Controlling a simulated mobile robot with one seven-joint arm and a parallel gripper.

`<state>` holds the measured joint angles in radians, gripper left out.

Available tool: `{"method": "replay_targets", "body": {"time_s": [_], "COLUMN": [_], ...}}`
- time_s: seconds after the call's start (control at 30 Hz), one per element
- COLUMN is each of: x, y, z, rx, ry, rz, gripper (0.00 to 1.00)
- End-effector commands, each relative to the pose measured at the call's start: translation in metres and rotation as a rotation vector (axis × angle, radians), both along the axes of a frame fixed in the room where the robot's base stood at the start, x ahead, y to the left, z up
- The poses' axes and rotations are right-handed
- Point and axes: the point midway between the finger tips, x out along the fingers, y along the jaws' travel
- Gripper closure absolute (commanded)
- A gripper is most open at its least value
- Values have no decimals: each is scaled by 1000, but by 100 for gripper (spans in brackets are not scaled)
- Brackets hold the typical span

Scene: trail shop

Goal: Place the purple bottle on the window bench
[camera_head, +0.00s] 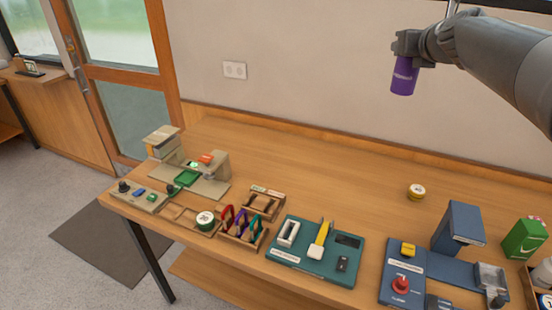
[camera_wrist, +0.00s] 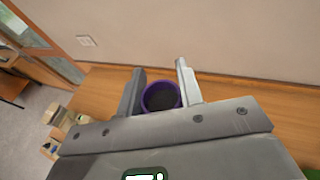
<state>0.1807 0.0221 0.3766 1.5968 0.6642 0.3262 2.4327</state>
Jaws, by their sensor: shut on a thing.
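The purple bottle (camera_head: 404,76) is held upright in the air above the back of the long wooden table (camera_head: 330,165). In the head view my gripper (camera_head: 408,48) is shut around its top, at the upper right. In the wrist view the bottle (camera_wrist: 160,97) shows as a purple ring with a dark middle, between the two fingers of my gripper (camera_wrist: 161,92). A wooden bench-like ledge (camera_head: 30,72) stands under the window at the far left; I cannot tell if it is the window bench.
The table's back middle is clear. A dark mat (camera_head: 105,240) lies on the floor.

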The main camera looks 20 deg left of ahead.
Motion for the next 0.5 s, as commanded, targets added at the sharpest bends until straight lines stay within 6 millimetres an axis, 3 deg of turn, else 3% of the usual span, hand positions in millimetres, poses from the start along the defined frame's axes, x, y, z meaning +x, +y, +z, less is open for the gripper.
{"method": "replay_targets", "body": {"time_s": [0.3, 0.5], "x": [24, 29], "y": [100, 161], "z": [-8, -17], "rx": [1, 1], "ry": [0, -1], "rz": [170, 261], "gripper": [100, 100]}}
